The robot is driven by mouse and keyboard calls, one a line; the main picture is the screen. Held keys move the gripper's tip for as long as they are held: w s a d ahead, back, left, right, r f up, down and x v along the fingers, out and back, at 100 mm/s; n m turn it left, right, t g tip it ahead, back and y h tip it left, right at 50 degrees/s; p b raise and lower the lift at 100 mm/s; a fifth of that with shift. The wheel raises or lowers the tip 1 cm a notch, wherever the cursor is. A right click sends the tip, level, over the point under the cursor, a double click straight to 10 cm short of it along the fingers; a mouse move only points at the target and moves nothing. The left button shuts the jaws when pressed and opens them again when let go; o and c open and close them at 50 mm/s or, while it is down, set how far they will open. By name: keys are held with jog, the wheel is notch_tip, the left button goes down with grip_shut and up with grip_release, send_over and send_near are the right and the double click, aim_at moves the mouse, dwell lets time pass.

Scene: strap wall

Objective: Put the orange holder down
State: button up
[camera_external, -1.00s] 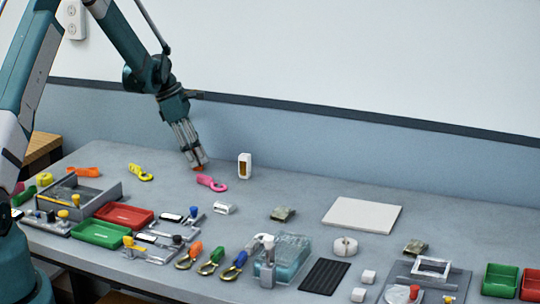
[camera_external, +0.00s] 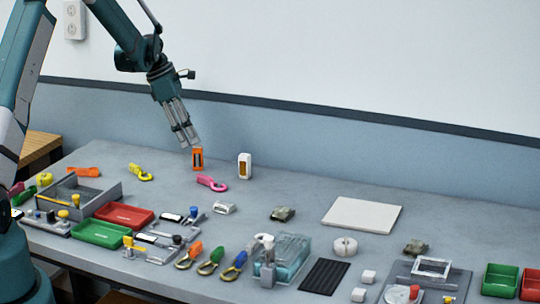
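The orange holder (camera_external: 197,159) stands upright on the grey table, with a dark window in its front face. My gripper (camera_external: 190,145) is just above it and slightly to its left, pointing down. Its fingers look spread, with their tips near the holder's top edge and nothing seen between them. The small size of the view hides whether a fingertip still touches the holder.
A white holder (camera_external: 245,166) stands to the right of the orange one. A pink hook-shaped clip (camera_external: 211,183) lies in front, and a yellow clip (camera_external: 140,172) lies to the left. The table behind the white plate (camera_external: 362,214) is clear.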

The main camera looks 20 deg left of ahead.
jog(key=shift+v, duration=2.7)
jog(key=shift+a, duration=0.1)
jog(key=s+d+r+m+t+y, duration=0.15)
jog(key=s+r+m, duration=0.35)
jog(key=s+r, duration=0.55)
jog(key=s+d+r+m+t+y, duration=0.1)
jog(key=s+d+r+m, duration=0.3)
jog(key=s+r, duration=0.65)
jog(key=s+f+m+t+y, duration=0.1)
jog(key=s+f+m+t, duration=0.2)
jog(key=s+m, duration=1)
jog(key=s, duration=1.8)
jog(key=shift+s+f, duration=0.2)
jog(key=shift+s, duration=0.05)
